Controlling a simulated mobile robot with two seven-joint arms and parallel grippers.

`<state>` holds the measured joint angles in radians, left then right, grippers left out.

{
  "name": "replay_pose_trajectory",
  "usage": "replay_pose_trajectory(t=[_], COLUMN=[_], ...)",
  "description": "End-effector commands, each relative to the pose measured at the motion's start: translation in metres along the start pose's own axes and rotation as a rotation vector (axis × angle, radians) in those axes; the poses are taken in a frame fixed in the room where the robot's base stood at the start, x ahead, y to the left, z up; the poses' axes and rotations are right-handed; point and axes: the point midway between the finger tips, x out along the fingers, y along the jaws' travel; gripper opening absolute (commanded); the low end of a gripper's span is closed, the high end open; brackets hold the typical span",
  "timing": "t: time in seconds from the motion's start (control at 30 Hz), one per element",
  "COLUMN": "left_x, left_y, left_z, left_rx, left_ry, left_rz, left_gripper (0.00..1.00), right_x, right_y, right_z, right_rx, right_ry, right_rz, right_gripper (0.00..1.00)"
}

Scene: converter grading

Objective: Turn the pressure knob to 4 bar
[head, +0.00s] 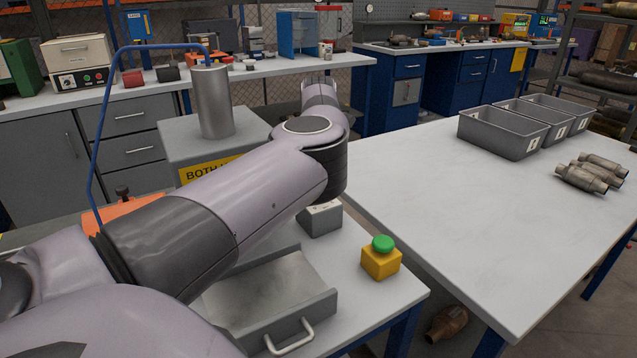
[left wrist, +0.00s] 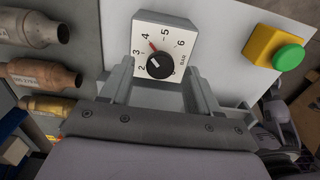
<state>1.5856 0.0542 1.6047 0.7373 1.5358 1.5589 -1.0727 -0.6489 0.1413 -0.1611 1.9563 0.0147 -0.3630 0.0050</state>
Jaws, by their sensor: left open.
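The pressure knob (left wrist: 160,65) is black with a white mark on its left side. It sits on a white dial face (left wrist: 181,42) printed with numbers from 2 to 6 and BAR. A red line on the face lies close to the 4, and the knob's white mark points left, around 2 to 3. My left gripper (left wrist: 160,72) is open, its fingers on either side of the knob in the picture; I cannot tell whether they touch it. My right gripper is not in view.
A yellow box with a green button (head: 382,250) stands right of the dial box. A grey tray with a handle (head: 290,338) is in front. A metal cylinder (head: 213,102) stands behind my arm. The white table (head: 440,210) at right has clear room, grey bins and converters.

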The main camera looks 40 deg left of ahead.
Motion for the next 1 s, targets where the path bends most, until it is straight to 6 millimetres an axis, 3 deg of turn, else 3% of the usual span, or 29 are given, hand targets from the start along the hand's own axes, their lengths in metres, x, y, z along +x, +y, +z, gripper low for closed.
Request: replay_pose_trajectory(t=[0.2,0.33,1.0], left_x=[-0.037,-0.052,-0.058], left_y=[0.000,0.000,0.000], left_z=[0.000,0.000,0.000], left_rx=[0.000,-0.001,0.000], left_ry=[-0.002,-0.002,0.000], left_rz=[0.003,0.001,0.001], left_gripper=[0.61,0.61,0.61], right_x=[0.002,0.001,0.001], right_y=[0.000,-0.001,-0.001], right_z=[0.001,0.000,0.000], right_rx=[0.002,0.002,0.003], right_ry=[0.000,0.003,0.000], right_rz=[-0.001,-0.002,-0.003], right_gripper=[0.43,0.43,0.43])
